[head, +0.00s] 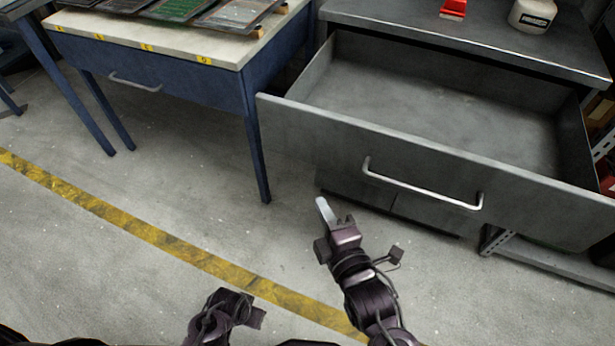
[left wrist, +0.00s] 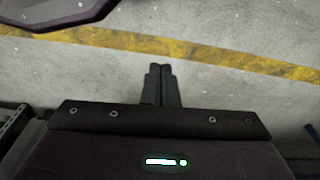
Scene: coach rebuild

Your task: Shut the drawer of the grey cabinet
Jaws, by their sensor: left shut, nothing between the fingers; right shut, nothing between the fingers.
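The grey cabinet (head: 470,40) stands at the upper right in the head view. Its wide drawer (head: 310,122) is pulled far out, and its inside looks empty. A silver bar handle (head: 420,188) is on the drawer front. My right gripper (head: 325,212) is shut and empty, below and left of the handle, apart from the drawer. My left gripper shows in the left wrist view (left wrist: 161,84), shut and empty over the bare floor. In the head view only part of my left arm shows at the bottom; its fingertips cannot be made out there.
A blue table (head: 190,85) with a pale top and trays stands left of the cabinet. A red object (head: 453,9) and a white container (head: 532,15) are on the cabinet top. Shelving is at the right edge. The floor with a yellow line (head: 130,228) is clear.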

